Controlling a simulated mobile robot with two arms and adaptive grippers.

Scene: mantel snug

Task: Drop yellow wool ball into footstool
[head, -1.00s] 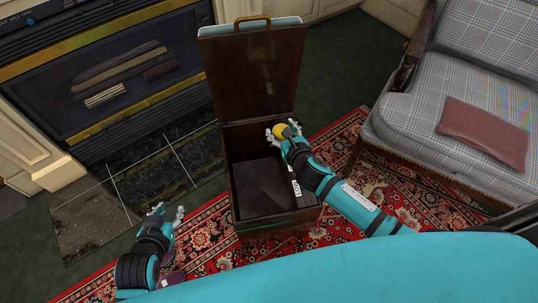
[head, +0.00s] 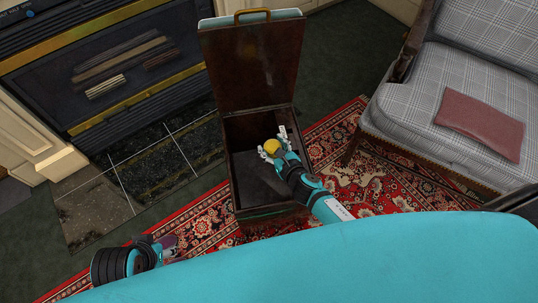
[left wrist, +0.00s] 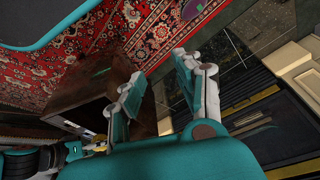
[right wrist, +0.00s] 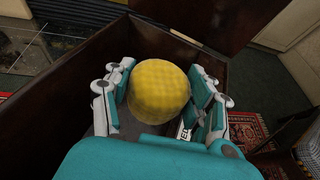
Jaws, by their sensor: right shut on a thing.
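The yellow wool ball (head: 272,147) is between the fingers of my right gripper (head: 274,144), which is shut on it. It fills the middle of the right wrist view (right wrist: 158,92). The footstool (head: 232,182) is a dark wooden box with its padded lid (head: 254,70) standing open at the back. The ball is over the open compartment, towards its back; I cannot tell how far below the rim. My left gripper (left wrist: 158,68) is open and empty, low to the left of the footstool.
A plaid armchair (head: 440,90) with a reddish cushion (head: 481,124) stands at the right. A fireplace (head: 110,70) with a tiled hearth (head: 150,165) is at the left. A patterned red rug (head: 385,180) lies under the footstool. A purple thing (head: 170,242) lies by my left gripper.

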